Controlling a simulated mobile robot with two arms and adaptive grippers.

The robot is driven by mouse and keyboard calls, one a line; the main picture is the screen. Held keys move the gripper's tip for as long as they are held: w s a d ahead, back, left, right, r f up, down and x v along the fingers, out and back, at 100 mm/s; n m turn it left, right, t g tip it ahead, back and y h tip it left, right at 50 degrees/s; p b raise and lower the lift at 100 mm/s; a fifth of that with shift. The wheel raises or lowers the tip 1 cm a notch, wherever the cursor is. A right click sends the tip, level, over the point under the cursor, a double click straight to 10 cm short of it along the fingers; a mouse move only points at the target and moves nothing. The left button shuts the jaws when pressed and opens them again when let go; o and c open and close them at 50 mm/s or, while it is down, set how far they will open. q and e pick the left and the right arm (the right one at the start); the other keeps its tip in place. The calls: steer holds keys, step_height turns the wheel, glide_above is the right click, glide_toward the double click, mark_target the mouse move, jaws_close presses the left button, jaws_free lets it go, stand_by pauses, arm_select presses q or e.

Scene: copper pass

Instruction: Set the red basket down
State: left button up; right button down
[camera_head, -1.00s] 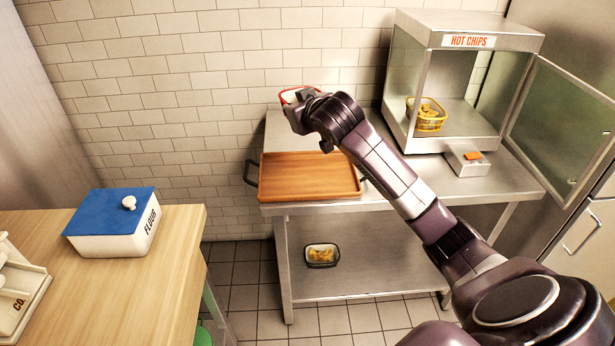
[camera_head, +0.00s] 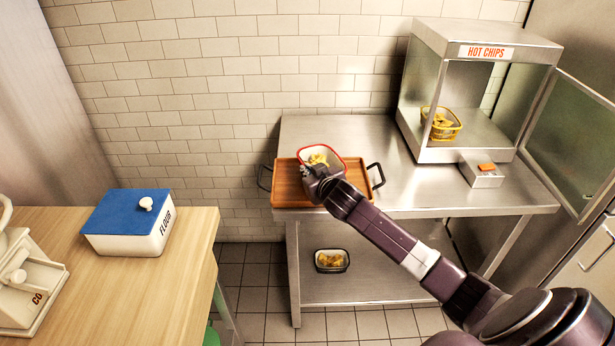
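The red basket (camera_head: 334,155), red-rimmed with yellow chips inside, shows over the wooden tray (camera_head: 287,188) on the steel table. My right gripper (camera_head: 318,173) is at the basket's near side, and its wrist covers part of the basket and tray. The fingers are small and dark, and I cannot make out whether they grip the basket's wall. I cannot tell whether the basket's underside touches the tray. My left gripper is not in view.
A steel warmer marked HOT CHIPS (camera_head: 486,52) holds a yellow basket (camera_head: 441,124); its glass door (camera_head: 571,140) stands open. A dark-rimmed basket (camera_head: 332,261) is on the lower shelf. A flour box (camera_head: 130,222) stands on the wooden counter (camera_head: 120,300). The steel tabletop behind the tray is clear.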

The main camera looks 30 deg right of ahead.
step_height(320, 180, down, 2)
steer(key=shift+f, duration=0.25)
steer(key=c, duration=2.7)
jaws_free()
steer(key=o, duration=0.5)
steer(key=shift+o, duration=0.2)
steer(key=b+v, duration=0.1)
steer(key=v, duration=1.1)
